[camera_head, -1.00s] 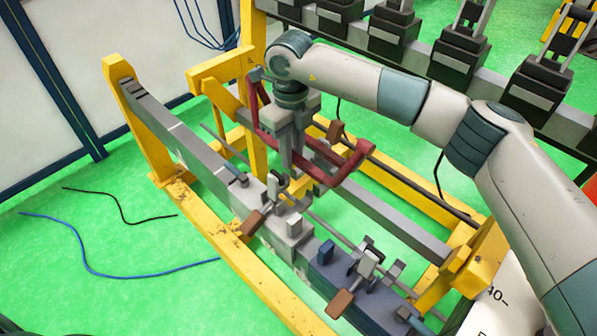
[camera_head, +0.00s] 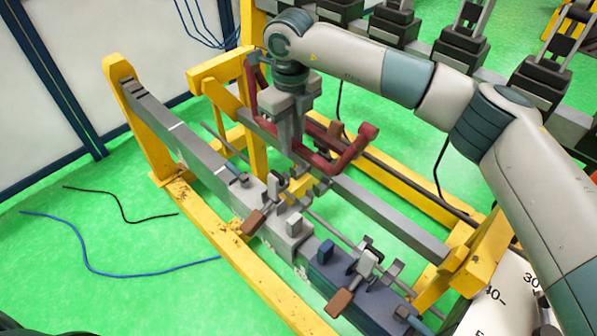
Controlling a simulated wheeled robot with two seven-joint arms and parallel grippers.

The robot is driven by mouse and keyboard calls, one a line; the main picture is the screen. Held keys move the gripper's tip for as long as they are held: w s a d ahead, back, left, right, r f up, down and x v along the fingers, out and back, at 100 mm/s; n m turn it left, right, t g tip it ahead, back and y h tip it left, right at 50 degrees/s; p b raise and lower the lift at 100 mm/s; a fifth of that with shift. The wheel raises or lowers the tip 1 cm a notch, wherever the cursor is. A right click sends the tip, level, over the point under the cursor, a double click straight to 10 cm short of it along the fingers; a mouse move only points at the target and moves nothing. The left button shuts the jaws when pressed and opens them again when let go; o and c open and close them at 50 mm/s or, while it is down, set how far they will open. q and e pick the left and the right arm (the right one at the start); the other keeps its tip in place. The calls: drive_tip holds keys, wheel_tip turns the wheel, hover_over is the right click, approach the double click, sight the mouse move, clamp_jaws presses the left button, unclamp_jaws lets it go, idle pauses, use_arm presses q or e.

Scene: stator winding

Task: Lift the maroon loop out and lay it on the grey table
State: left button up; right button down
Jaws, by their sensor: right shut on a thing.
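The maroon loop (camera_head: 322,164) is a U-shaped bar with upturned ends, held in the air over the yellow and grey frame. My right gripper (camera_head: 297,150) points down from the arm that comes in from the right and is shut on the loop's middle. The gripper hides part of the loop. The loop seems to be clear of the clamps below it, though the exact gap cannot be told. I cannot make out a grey table for certain. My left gripper is not in view.
A grey beam with clamps (camera_head: 290,226) and brown-handled levers runs below the gripper on a yellow frame (camera_head: 192,213). A row of black clamp blocks (camera_head: 460,55) stands behind. Blue and black cables (camera_head: 120,272) lie on the green floor at left.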

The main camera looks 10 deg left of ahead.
drive_tip(key=shift+r+p, duration=0.35)
drive_tip(key=shift+r, duration=1.5)
drive_tip(key=shift+s, duration=0.1)
